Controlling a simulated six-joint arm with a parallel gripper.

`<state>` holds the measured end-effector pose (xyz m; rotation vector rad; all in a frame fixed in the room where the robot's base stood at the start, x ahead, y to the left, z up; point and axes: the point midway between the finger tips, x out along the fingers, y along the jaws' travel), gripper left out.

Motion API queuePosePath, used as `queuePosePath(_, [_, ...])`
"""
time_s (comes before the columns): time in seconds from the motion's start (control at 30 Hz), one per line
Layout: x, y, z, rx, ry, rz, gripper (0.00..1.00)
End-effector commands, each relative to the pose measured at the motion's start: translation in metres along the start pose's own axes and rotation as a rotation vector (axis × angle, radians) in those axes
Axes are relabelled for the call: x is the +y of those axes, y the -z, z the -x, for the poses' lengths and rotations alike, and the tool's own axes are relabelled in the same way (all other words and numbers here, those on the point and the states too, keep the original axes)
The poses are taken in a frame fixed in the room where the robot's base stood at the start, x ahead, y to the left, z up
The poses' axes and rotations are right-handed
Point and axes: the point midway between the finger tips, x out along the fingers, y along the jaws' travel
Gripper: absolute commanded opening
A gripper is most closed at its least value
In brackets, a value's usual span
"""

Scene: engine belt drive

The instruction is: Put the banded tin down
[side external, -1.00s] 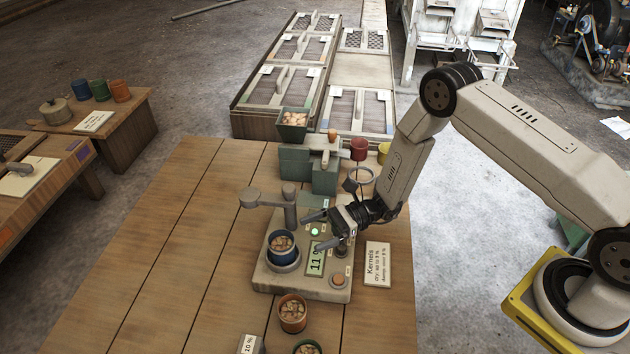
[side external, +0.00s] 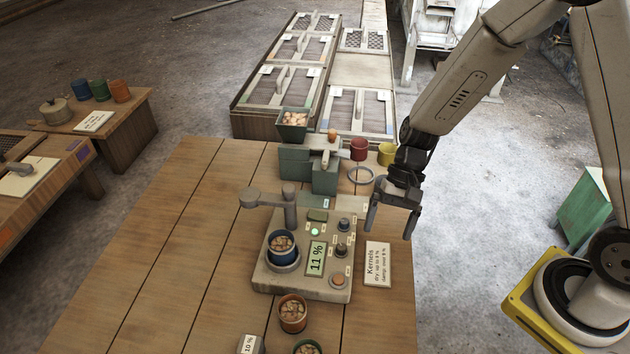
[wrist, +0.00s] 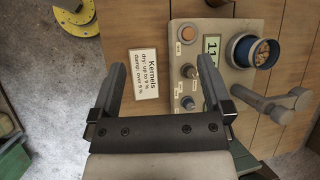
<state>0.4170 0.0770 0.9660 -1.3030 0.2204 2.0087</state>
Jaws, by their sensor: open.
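A red-orange tin (side external: 292,315) with kernels stands on the table in front of the meter, and a green tin (side external: 307,348) is cut by the bottom edge. I cannot make out which tin is the banded one. My gripper (side external: 390,226) is open and empty, pointing down to the right of the meter, apart from every tin. Its jaws show in the wrist view (wrist: 158,72).
The meter display (side external: 316,258) reads 11 %. A Kernels card (side external: 377,264) lies right of the meter. Behind it are a ring (side external: 361,175), a red cup (side external: 359,149), a yellow cup (side external: 386,154) and a green stand (side external: 325,178). The table's left half is clear.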

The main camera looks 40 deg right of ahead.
Motion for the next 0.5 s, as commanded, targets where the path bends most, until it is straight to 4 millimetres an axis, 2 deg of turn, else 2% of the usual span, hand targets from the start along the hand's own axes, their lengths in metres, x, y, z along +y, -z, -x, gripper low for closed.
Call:
queuePosePath(0.2, [0.028, -0.005, 0.032, 0.223, -0.131, 0.232, 1.00])
queuePosePath(0.5, [0.052, -0.009, 0.073, 0.502, -0.272, 0.550, 1.00])
